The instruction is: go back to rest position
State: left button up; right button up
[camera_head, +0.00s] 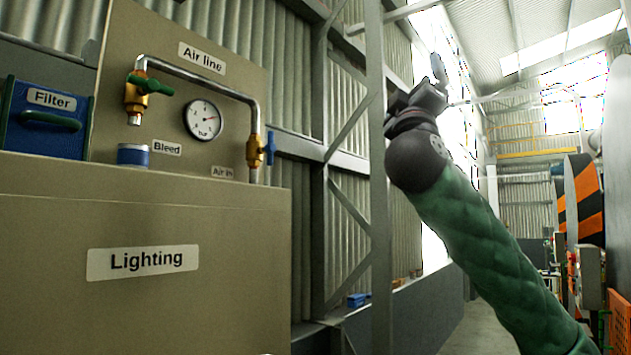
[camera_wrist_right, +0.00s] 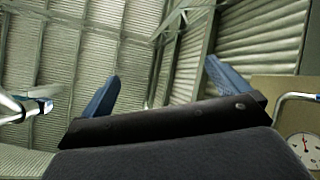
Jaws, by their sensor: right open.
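My right gripper (camera_head: 436,72) is raised in the head view, right of the middle, at the end of an arm in a green sleeve. It points upward and is clear of the panel. In the right wrist view my right gripper (camera_wrist_right: 160,95) shows two blue fingers spread wide apart with nothing between them. Behind the fingers are corrugated walls and roof. My left gripper is not in the head view.
At left stands a beige cabinet (camera_head: 60,250) with a "Lighting" label, an air-line panel with a gauge (camera_head: 203,120), a green-handled valve (camera_head: 148,86), a blue-handled valve (camera_head: 268,148) and a blue filter box (camera_head: 45,120). A steel post (camera_head: 378,200) stands behind my right arm.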

jog(key=w+f+g+y, duration=0.2)
jog(key=w+f+g, duration=0.1)
jog(key=f, duration=0.8)
jog(key=w+a+f+g+y, duration=0.1)
jog(key=w+f+g+y, duration=0.15)
jog(key=f, duration=0.85)
jog(key=w+f+g+y, duration=0.2)
jog(key=w+f+y, duration=0.1)
jog(key=f, duration=0.7)
jog(key=s+a+f+g+y, duration=0.1)
jog(key=s+f+g+y, duration=0.15)
jog(key=f, duration=1.25)
jog(key=s+a+f+g+y, duration=0.15)
jog(key=f+g, duration=0.25)
jog(key=f, duration=1.2)
jog(key=s+f+m+g, duration=0.1)
jog(key=s+f+g, duration=0.1)
jog(key=s+f, duration=0.6)
jog(key=s+f+g, duration=0.2)
jog(key=s+f, duration=0.1)
jog(key=f, duration=0.9)
jog(key=s+f+m+g, duration=0.1)
jog(key=s+f+g, duration=0.1)
jog(key=s+f, duration=0.6)
jog(key=s+f+m+g, duration=0.1)
jog(key=s+f+g, duration=0.4)
jog(key=s+f, duration=1.3)
jog(key=s, duration=0.2)
jog(key=shift+s, duration=0.35)
